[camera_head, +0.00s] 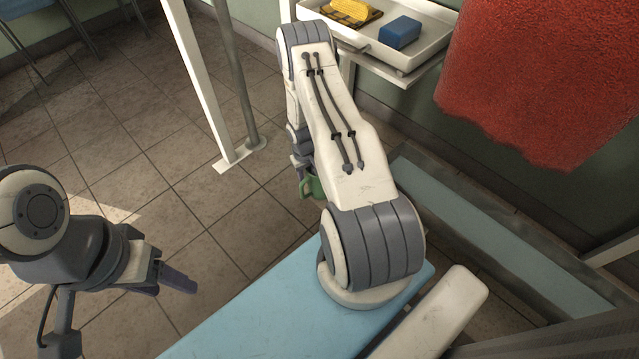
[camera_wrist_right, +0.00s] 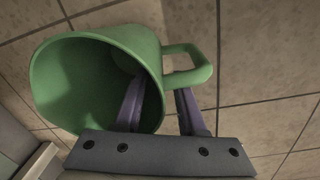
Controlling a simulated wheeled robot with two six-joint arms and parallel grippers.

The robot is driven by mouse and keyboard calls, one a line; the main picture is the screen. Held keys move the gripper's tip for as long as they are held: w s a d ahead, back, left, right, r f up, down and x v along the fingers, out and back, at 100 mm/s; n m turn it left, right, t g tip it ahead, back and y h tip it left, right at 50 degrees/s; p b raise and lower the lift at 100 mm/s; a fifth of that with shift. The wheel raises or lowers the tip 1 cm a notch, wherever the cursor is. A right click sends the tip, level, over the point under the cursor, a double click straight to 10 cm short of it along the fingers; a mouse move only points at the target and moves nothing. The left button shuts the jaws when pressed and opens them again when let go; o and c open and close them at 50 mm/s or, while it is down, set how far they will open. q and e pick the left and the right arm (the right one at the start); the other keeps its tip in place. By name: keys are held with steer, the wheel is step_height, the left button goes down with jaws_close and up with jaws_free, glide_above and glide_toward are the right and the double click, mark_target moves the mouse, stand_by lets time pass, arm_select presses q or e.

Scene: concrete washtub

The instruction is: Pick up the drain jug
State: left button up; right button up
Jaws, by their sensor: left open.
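The drain jug is green with a loop handle. In the head view a small part of the jug (camera_head: 317,187) shows below the end of my right arm; the arm hides the rest. In the right wrist view the jug (camera_wrist_right: 95,85) has its open mouth turned toward the camera and its handle to the right. My right gripper (camera_wrist_right: 160,95) has one finger inside the mouth and the other outside on the handle side, shut on the wall between them. My left gripper (camera_head: 175,275) is open and empty at the lower left, over the floor.
A white tray (camera_head: 430,58) with a blue block (camera_head: 399,32) and a yellow item (camera_head: 352,10) sits at the top. A red towel (camera_head: 545,80) hangs at the right. A white post (camera_head: 195,80) stands on the tiled floor.

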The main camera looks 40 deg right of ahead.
mark_target(309, 186)
step_height(309, 186, down, 3)
steer(key=shift+f+b, duration=0.1)
steer(key=shift+b, duration=0.6)
jaws_close()
stand_by(0.8)
